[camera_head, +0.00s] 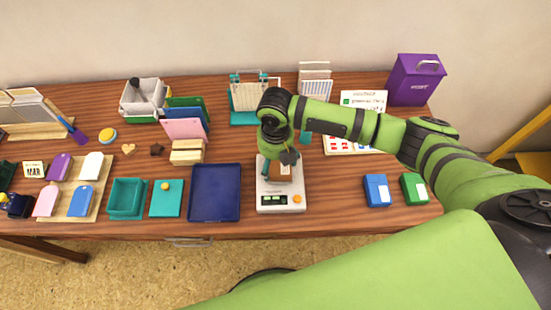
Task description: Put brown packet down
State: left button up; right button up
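My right gripper (284,160) points down over a white scale (272,198) with a dark display and an orange button. A small brown packet (284,172) with a pale label shows right at its fingertips, above or on the scale's plate. The gripper and wrist partly hide the packet. I cannot tell whether the fingers press on it or whether it touches the plate. My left gripper is not in view.
An empty dark blue tray (215,194) stands just left of the scale. Blue (377,190) and green (414,188) boxes lie to its right. A teal box (127,199) is further left. A purple box (415,80) stands at the back right. Bare wood lies between scale and blue box.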

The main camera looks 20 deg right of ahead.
aim_at(275, 162)
jog(key=shift+o, duration=0.5)
jog(key=shift+r, duration=0.4)
notch_tip(275, 162, up, 12)
jog(key=b, duration=0.1)
jog(key=shift+f, duration=0.15)
